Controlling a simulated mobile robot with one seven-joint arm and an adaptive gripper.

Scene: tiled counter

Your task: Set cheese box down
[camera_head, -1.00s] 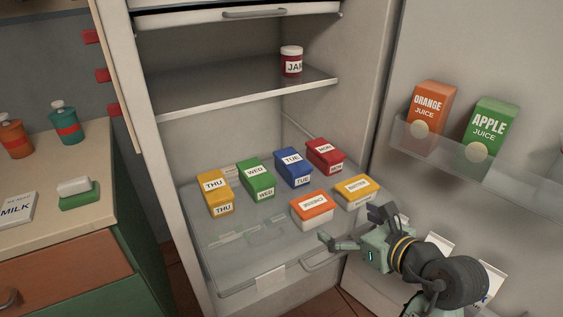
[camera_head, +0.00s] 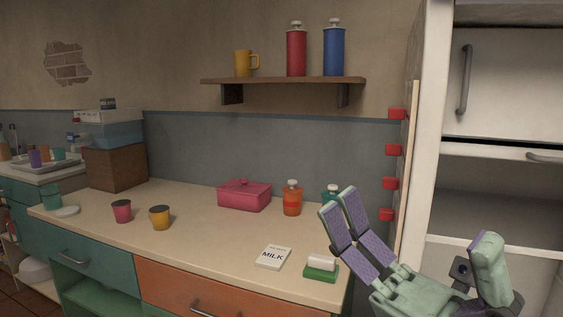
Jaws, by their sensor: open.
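The cheese box is not in view now; the fridge shelf where an orange box labelled CHEESE stood earlier is out of the picture. My gripper (camera_head: 415,225) is raised at the lower right, in front of the fridge's edge. Its fingers are spread wide with nothing between them. The open fridge (camera_head: 490,190) shows only its upper part at the right, with a white compartment door and handle.
The counter (camera_head: 200,205) holds a pink lidded box (camera_head: 244,195), an orange dispenser (camera_head: 292,200), a milk card (camera_head: 273,257), a sponge on a green base (camera_head: 321,268) and two cups (camera_head: 160,217). A wall shelf (camera_head: 285,81) bears a mug and two bottles. The counter's front middle is clear.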

